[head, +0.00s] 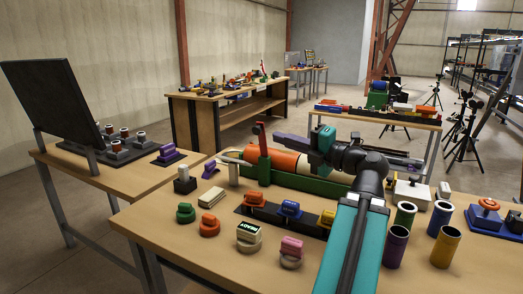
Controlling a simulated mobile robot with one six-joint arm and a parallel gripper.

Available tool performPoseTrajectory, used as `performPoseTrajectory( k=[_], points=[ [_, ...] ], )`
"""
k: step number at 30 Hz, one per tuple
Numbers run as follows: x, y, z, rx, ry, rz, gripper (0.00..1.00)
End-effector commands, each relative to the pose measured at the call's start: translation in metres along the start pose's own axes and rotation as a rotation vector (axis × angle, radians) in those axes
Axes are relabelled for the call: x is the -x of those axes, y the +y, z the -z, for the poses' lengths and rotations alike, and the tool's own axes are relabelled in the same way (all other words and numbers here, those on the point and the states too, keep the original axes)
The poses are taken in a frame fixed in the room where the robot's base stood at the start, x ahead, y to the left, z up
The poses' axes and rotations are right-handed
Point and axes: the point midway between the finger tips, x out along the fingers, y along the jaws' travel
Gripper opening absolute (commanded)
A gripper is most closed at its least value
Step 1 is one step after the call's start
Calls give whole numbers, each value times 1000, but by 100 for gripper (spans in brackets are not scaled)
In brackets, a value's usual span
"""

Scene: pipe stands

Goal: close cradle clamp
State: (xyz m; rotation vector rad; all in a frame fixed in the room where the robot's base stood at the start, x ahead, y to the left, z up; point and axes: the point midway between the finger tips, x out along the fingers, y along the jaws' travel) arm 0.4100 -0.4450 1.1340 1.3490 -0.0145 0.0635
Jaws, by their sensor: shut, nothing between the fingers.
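The cradle (318,185) is a long green base near the back of the front table. An upright red lever (262,140), probably the clamp's arm, stands at the cradle's left end on a green block. My gripper (283,140) is at the end of my arm, above the orange cylinder and just right of the red lever. It is shut and empty. Whether its tip touches the lever cannot be told. My wrist and arm hide the cradle's right part.
Several coloured knobs and blocks (248,237) stand in front of the cradle. Several open cups (445,247) stand at the right, beside a blue base with an orange knob (488,204). A left table holds a dark panel (55,105).

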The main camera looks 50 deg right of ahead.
Motion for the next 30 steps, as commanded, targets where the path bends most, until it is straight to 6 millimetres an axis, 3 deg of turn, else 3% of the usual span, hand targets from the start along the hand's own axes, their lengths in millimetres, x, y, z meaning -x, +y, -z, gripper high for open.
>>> performPoseTrajectory(
  k=[1,3,9,30],
  points=[
    [1,-16,4,0,0,0,0],
    [1,-24,6,0,0,0,0],
    [2,-38,8,0,0,0,0],
    [-7,-37,8,-1,1,0,0]
  ],
)
